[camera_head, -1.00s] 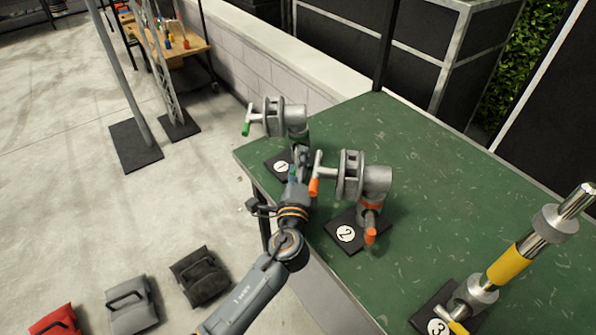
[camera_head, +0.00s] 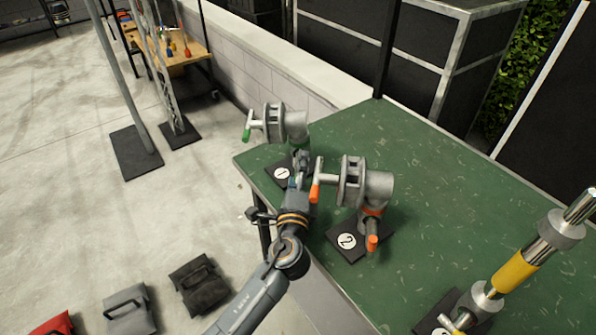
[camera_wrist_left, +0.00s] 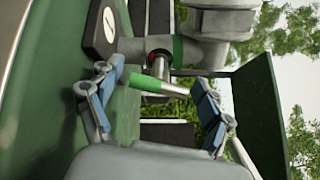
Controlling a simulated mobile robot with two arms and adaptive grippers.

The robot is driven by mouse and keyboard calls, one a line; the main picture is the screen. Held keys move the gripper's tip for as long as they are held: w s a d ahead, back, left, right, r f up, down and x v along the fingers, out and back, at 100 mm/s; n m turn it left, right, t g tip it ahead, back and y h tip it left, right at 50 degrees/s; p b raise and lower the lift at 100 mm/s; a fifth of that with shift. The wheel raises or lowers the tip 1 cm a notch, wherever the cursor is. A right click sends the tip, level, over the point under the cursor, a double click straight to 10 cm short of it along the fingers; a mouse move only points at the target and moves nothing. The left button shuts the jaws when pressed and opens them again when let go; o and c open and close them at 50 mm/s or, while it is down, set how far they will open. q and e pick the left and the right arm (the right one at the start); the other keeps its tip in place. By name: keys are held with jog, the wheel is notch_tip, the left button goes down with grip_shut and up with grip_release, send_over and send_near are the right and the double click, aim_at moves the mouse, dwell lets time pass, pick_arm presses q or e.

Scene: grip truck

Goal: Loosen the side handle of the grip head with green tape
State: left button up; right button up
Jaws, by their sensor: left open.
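The grip head with green tape (camera_head: 293,124) stands on base 1 (camera_head: 279,174) at the table's near left corner. Its front handle has a green end (camera_head: 247,134) and points left. My left gripper (camera_head: 300,158) is low at this grip head, below its discs. In the left wrist view, my left gripper (camera_wrist_left: 153,88) is open, with one blue-padded finger on each side of the side handle (camera_wrist_left: 146,82). That handle has a green end and a metal part. Green tape (camera_wrist_left: 178,50) shows on the post above it. I cannot tell whether the fingers touch the handle. My right gripper is not in view.
A grip head with orange tape (camera_head: 378,188) on base 2 (camera_head: 346,246) stands close to the right of my left arm. A yellow-taped stand (camera_head: 514,270) is at the lower right. The green tabletop (camera_head: 440,185) is clear behind them. Bags (camera_head: 200,284) lie on the floor.

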pick_arm(q)
jog(key=shift+s, duration=0.15)
jog(key=s, duration=1.1)
jog(key=shift+s+a+f, duration=0.15)
jog(key=shift+s+a, duration=0.25)
